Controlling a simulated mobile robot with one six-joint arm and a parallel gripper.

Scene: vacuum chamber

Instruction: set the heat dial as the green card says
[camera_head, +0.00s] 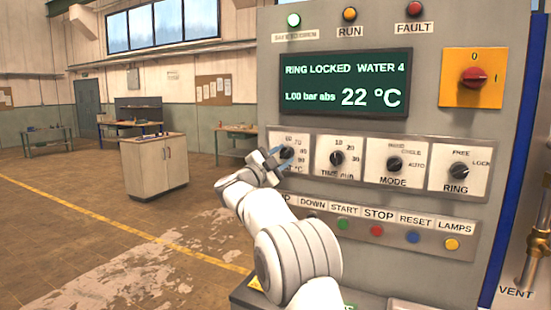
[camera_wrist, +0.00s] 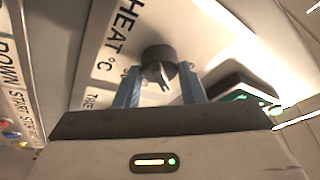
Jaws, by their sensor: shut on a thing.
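The heat dial is a black round knob (camera_head: 287,153) on the leftmost white plate of the control panel. The numbers 60 and 70 show above it; my gripper hides part of the scale. My gripper (camera_head: 275,160) is at the dial, its blue fingers on either side of the knob and shut on it. I see no readable green card in either view.
The display (camera_head: 345,83) reads RING LOCKED, WATER 4, 1.00 bar abs, 22 °C. The time dial (camera_head: 337,158), mode dial (camera_head: 394,164) and ring dial (camera_head: 459,170) stand to the right. Several push buttons lie below. A red switch (camera_head: 474,78) is at upper right.

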